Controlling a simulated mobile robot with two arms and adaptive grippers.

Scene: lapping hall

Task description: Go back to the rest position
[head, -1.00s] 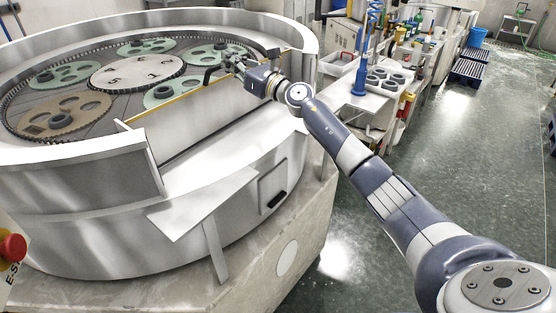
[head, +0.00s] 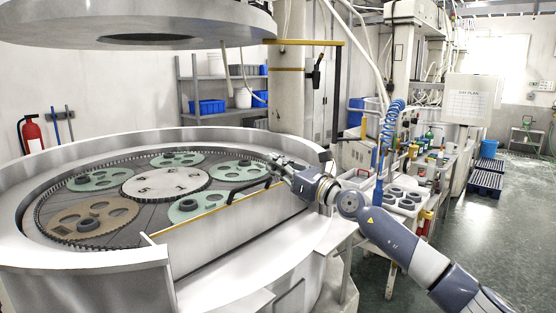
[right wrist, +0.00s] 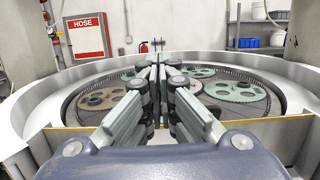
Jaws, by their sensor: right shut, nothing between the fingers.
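My right gripper (head: 276,163) reaches in from the right and hovers by the right rim of the round lapping machine (head: 205,285). In the right wrist view the fingers of my right gripper (right wrist: 158,70) are shut with nothing between them, pointing out over the machine. My left gripper does not show in either view.
Green carriers (head: 93,180) and a brown carrier (head: 93,218) lie around the pale centre disc (head: 165,182). A large upper plate (head: 140,22) hangs above. A bench with grey rings (head: 400,197) and a blue coiled hose (head: 390,125) stand at right.

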